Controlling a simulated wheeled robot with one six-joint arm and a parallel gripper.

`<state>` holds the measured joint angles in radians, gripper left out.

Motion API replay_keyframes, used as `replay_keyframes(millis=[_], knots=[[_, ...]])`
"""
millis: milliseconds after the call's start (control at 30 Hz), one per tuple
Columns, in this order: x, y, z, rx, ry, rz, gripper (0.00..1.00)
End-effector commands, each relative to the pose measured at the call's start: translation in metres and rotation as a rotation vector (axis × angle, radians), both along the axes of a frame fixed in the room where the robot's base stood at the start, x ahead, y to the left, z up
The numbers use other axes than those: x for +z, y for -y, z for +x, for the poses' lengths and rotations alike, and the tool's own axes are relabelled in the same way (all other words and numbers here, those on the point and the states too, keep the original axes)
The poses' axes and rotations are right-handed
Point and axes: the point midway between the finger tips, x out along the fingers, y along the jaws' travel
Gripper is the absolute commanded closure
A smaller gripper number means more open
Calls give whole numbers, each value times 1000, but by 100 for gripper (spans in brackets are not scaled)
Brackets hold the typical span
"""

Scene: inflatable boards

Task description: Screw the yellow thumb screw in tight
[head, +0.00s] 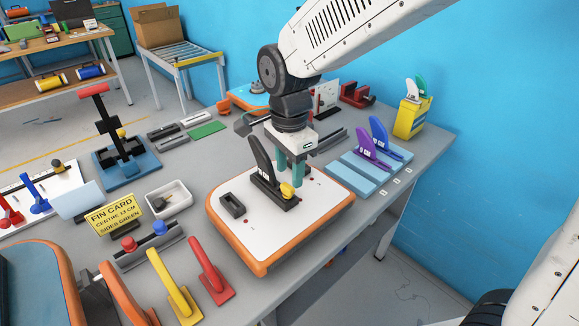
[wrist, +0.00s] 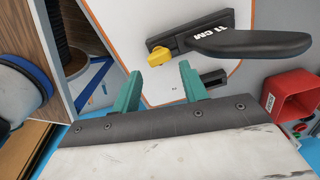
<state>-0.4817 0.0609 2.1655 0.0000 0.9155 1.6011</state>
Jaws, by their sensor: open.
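The yellow thumb screw (head: 287,190) sits at one end of the black base (head: 270,188) of an upright black fin (head: 260,158) on a white board with an orange rim (head: 240,262). In the wrist view, the screw (wrist: 161,56) lies just beyond my fingertips, and the fin (wrist: 250,42) reads "11 CM". My gripper (head: 291,170) has teal fingers. It is just behind the screw in the head view. In the wrist view, my gripper (wrist: 158,72) is open and empty, its fingers apart and the screw between their lines. How deep the screw sits cannot be told.
An empty dark fin box (head: 232,205) lies on the same board. Purple and blue fins (head: 372,150) stand on a pale blue block at the right. A yellow card (head: 113,214) reads "FIN CARD, CENTRE 11 CM, SIDES GREEN". Red and yellow handled tools (head: 210,268) stand in front.

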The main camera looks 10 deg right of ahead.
Motion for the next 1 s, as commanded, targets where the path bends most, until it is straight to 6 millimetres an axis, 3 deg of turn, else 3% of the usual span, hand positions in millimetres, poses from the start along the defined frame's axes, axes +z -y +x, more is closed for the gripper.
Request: replay_keyframes(millis=[367,667,1000], knots=[[0,0,0,70,0,0,56],[0,-1,1,378,0,0,56],[0,-1,2,428,0,0,56]])
